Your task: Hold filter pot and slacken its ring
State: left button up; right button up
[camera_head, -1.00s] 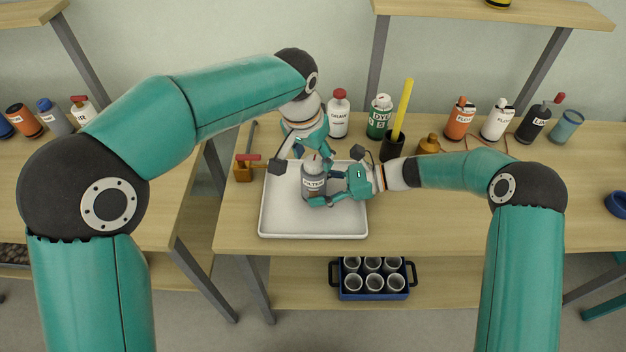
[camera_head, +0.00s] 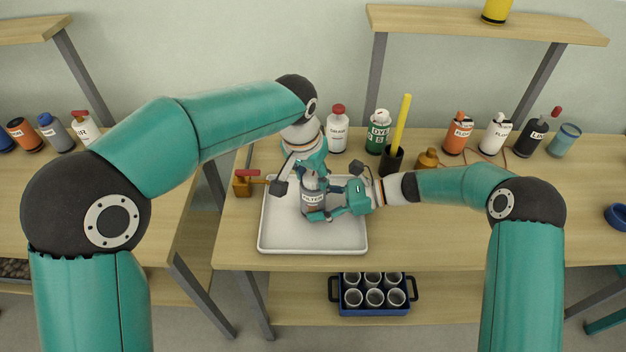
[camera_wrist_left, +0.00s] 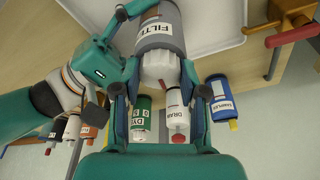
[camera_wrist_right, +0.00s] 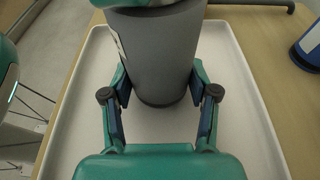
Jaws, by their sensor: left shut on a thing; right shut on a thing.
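The filter pot (camera_head: 312,204) is a grey cylinder with a white FILTER label, upright at the white tray (camera_head: 285,236). In the left wrist view its white ribbed ring (camera_wrist_left: 160,68) sits at the end of the grey body (camera_wrist_left: 158,28). My left gripper (camera_head: 312,174) has come down over the pot's top, its fingers shut on the ring from both sides. My right gripper (camera_head: 338,212) reaches in from the right and is shut around the lower body; the right wrist view shows its fingers (camera_wrist_right: 160,88) against both sides. The pot's top is mostly hidden in the head view.
An orange valve with a red handle (camera_head: 245,183) stands left of the tray. Behind are a white bottle (camera_head: 338,132), a green dye bottle (camera_head: 378,133) and a black holder with a yellow stick (camera_head: 392,160). A blue rack of cups (camera_head: 373,293) sits on the lower shelf.

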pick_arm(q)
jog(key=n+y, duration=0.1)
jog(key=n, duration=0.4)
jog(key=shift+d+n, duration=0.15)
jog(key=shift+n, duration=0.15)
jog(key=n+y, duration=0.1)
jog(key=n, duration=0.3)
jog(key=o, duration=0.7)
jog(key=m, duration=0.4)
jog(key=shift+m+h, duration=0.3)
jog(key=shift+h, duration=0.1)
jog(key=m+h, duration=0.1)
jog(key=m, duration=0.4)
